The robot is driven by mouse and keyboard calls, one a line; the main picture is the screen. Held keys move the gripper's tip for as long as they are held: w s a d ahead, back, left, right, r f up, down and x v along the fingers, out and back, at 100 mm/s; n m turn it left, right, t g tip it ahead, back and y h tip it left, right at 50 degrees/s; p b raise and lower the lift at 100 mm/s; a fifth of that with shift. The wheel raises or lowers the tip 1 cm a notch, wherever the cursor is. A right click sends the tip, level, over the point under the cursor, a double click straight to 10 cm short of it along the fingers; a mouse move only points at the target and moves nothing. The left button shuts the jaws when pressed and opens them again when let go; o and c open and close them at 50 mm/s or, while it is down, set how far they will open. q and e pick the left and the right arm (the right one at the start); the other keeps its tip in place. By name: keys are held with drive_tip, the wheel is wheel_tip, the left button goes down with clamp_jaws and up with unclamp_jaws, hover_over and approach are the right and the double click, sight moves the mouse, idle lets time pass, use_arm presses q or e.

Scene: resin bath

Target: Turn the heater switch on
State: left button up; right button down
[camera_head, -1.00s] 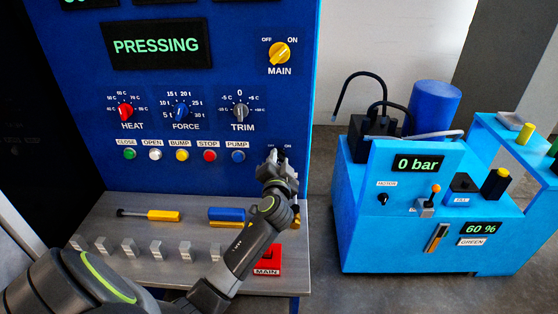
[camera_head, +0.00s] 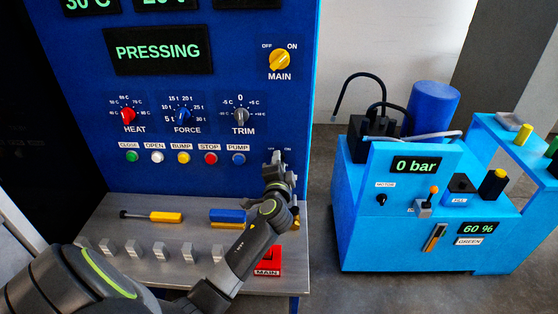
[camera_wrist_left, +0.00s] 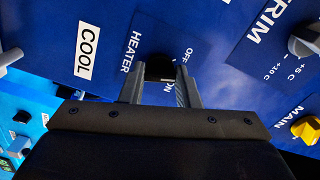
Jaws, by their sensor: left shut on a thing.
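The heater switch (camera_wrist_left: 158,67) is a small dark knob on the blue press panel, beside the HEATER lettering in the left wrist view. Its OFF and ON marks show there, but the way its pointer faces is hidden. My left gripper (camera_wrist_left: 160,84) is shut on the knob, with one finger on each side. In the head view my left gripper (camera_head: 276,164) covers the switch, just below its OFF and ON marks. My right gripper is not in view.
The yellow MAIN knob (camera_head: 280,59) and grey TRIM knob (camera_head: 240,117) are above. The blue PUMP button (camera_head: 238,158) is close left. Below, a shelf holds a yellow-handled tool (camera_head: 164,216) and several grey blocks. A blue pump unit (camera_head: 357,227) stands to the right.

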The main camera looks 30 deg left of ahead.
use_arm(q)
drive_tip(key=shift+r+m+p, duration=0.15)
drive_tip(key=shift+m+p, duration=2.8)
drive_tip(key=shift+m, duration=3.35)
drive_tip(key=o, duration=1)
drive_tip(key=shift+w+a, duration=0.1)
